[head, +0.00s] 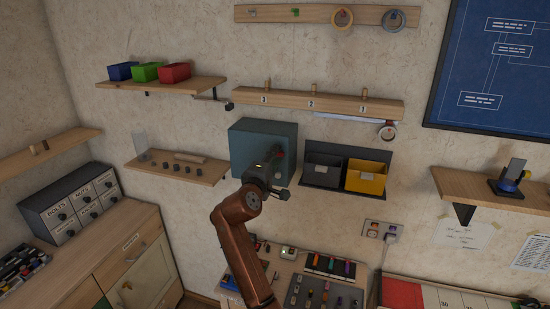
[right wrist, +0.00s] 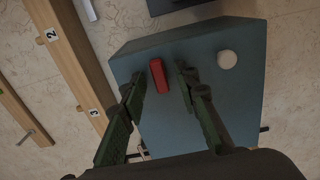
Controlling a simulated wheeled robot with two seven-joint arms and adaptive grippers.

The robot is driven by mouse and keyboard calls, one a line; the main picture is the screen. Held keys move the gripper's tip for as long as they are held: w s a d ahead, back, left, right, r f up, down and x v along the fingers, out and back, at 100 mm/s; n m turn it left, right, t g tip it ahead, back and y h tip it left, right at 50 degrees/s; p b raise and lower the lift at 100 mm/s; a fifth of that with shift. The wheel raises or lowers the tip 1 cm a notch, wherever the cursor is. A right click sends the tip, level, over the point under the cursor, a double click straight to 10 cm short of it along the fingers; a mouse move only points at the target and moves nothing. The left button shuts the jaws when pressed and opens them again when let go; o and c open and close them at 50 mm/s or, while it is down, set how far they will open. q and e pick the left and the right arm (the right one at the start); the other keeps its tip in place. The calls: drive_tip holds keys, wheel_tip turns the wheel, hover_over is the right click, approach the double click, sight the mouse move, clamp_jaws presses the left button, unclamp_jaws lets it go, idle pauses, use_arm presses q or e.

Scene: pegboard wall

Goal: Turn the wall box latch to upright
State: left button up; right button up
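The wall box (head: 250,140) is a blue-teal box on the wall in the middle of the head view. It also fills the middle of the right wrist view (right wrist: 190,115). Its red latch (right wrist: 157,72) lies lengthwise along the box edge that faces the numbered rail, so it looks sideways, not upright. A round white knob (right wrist: 228,60) is on the same face. My right gripper (right wrist: 160,69) is open in front of the box, one finger on each long side of the latch, with gaps visible. In the head view the arm partly covers the box front. My left gripper is out of view.
A numbered wooden rail (head: 320,104) runs above the box. A black bin (head: 322,175) and a yellow bin (head: 366,178) hang close on its right. A shelf (head: 177,167) with small dark parts is on its left. A bench with tools lies below.

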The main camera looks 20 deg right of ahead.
drive_tip(key=shift+c, duration=0.4)
clamp_jaws()
drive_tip(key=shift+m, duration=0.3)
drive_tip(key=m+b, duration=0.3)
drive_tip(key=m, duration=1.4)
drive_tip(key=shift+f, duration=0.1)
drive_tip(key=shift+m+b, duration=0.3)
idle(0.4)
